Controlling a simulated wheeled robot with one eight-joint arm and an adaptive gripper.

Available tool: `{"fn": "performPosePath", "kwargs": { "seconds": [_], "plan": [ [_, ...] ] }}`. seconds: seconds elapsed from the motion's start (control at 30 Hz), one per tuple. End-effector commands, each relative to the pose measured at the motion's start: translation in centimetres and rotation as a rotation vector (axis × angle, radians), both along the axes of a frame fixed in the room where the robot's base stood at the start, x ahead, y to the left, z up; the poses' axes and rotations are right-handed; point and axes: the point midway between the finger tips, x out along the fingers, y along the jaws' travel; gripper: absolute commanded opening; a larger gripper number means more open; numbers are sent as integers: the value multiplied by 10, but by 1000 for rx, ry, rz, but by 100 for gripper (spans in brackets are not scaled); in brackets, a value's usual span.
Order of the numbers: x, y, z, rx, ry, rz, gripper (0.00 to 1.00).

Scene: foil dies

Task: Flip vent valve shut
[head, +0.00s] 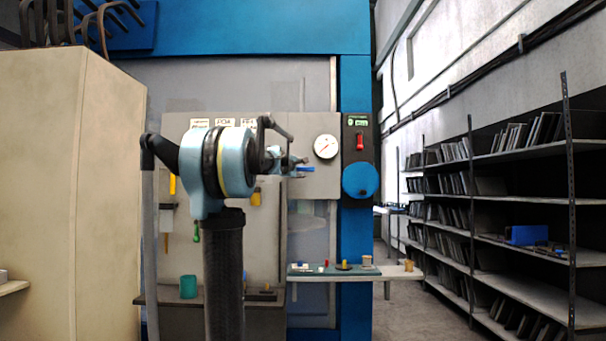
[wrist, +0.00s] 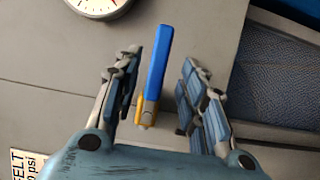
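The vent valve has a blue lever (wrist: 159,62) on a brass-coloured body (wrist: 147,112), mounted on a grey panel. In the wrist view the lever points up, tilted slightly right. It lies between the two fingers of my gripper (wrist: 160,72), with a gap on each side. My gripper is open and holds nothing. In the head view the blue lever (head: 306,169) extends sideways to the right, just beyond my gripper (head: 292,164). My arm hides the valve body there.
A pressure gauge (head: 326,147) sits right of the valve. A red switch (head: 360,141) and a blue round part (head: 360,181) are on the blue column. A ledge (head: 335,276) with small items runs below. A beige cabinet (head: 95,190) stands left; shelving (head: 525,200) stands right.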

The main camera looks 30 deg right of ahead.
Motion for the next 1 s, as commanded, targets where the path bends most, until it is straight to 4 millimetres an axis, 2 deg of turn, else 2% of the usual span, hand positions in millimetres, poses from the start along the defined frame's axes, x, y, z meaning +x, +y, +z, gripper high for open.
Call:
{"fn": "performPosePath", "kwargs": {
  "seconds": [0.2, 0.4, 0.87, 0.9, 1.0],
  "plan": [
    [19, -26, 0, 0, 0, -1, 38],
    [31, -43, 0, 0, 0, -1, 38],
    [36, -50, 0, 0, 0, -1, 38],
    [36, -50, 0, 0, 0, -1, 34],
    [36, -50, 0, 0, 0, -1, 11]
  ]
}}
